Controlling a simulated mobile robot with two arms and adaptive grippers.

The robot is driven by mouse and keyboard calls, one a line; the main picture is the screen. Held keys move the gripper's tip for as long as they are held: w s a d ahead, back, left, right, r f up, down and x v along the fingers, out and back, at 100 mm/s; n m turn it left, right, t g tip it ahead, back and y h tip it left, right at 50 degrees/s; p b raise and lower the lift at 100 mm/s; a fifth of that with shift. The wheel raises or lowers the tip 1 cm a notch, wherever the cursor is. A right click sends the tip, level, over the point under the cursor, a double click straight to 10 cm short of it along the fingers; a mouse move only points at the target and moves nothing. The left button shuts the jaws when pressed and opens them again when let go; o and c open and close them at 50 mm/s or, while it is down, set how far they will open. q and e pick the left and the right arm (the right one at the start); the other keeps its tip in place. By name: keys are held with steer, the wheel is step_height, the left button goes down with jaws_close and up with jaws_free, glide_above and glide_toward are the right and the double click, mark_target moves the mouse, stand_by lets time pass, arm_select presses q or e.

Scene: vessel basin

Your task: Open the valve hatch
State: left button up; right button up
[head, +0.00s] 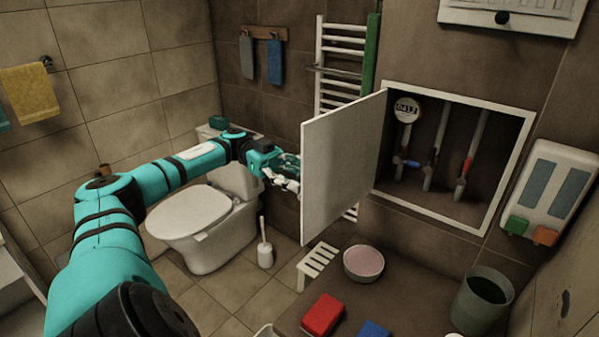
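The valve hatch door (342,165) is a pale flat panel in the middle of the head view. It stands swung wide open, out from the left side of the wall recess. The white hatch frame (440,228) surrounds the open recess. Inside are a round meter (406,110) and pipes with a blue-handled valve (404,162) and a red-handled valve (461,182). My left gripper (290,180) is at the door's outer left edge, partly hidden behind the panel. I cannot tell whether its fingers touch the door or are open. My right gripper is not in view.
A toilet (205,220) and brush (265,245) stand behind my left arm. A ledge below the hatch holds a pink-filled bowl (363,262), a red block (322,314), a blue item (373,330) and a grey bin (482,300). A dispenser (548,190) hangs right.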

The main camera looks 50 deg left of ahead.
mark_target(315, 137)
arm_select(q)
steer(key=shift+o, duration=0.6)
step_height(315, 137, up, 10)
steer(key=shift+r, duration=0.1)
stand_by(0.6)
